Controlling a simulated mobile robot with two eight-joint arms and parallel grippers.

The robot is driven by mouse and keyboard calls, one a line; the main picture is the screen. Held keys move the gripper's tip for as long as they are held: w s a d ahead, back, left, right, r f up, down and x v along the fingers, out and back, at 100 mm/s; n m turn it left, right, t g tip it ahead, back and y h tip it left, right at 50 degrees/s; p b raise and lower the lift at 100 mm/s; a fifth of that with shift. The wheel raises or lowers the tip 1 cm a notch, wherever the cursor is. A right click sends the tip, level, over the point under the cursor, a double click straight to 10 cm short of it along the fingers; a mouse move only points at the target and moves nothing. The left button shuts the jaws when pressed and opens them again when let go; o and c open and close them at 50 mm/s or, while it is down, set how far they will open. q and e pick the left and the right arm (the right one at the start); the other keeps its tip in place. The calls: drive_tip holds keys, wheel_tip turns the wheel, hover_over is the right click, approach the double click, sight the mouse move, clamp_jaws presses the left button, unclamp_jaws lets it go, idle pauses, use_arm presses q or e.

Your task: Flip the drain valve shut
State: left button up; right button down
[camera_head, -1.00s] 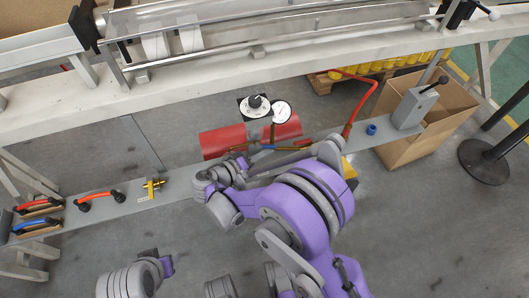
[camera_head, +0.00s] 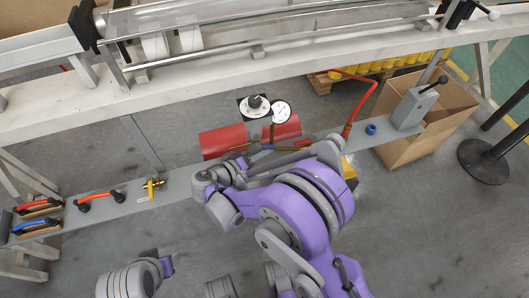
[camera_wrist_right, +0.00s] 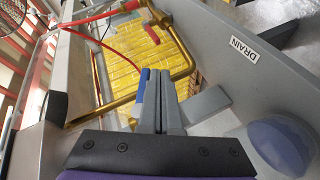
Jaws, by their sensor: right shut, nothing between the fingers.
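The drain valve's blue lever (camera_wrist_right: 142,90) stands close along the left side of my right gripper (camera_wrist_right: 168,88) in the right wrist view. I cannot tell whether they touch. The gripper is shut and empty, its fingertips near the brass pipe (camera_wrist_right: 184,68). A DRAIN label (camera_wrist_right: 245,48) is on the grey panel to the right. In the head view, a blue piece (camera_head: 262,148) shows at the brass piping just beyond my right wrist. The right fingertips are hard to make out there.
A red cylinder (camera_head: 223,141) with a gauge (camera_head: 281,111) lies behind the grey shelf (camera_head: 110,204). A blue cap (camera_head: 371,129) and a lever box (camera_head: 412,108) stand near a cardboard box (camera_head: 455,108). Loose handles (camera_head: 98,195) lie at left.

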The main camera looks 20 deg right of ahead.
use_arm(q)
drive_tip(key=shift+r, duration=0.1)
use_arm(e)
drive_tip(key=shift+r, duration=0.1)
use_arm(q)
drive_tip(key=shift+s+r+p, duration=0.1)
drive_tip(key=shift+r+p, duration=0.45)
use_arm(e)
drive_tip(key=shift+r, duration=0.75)
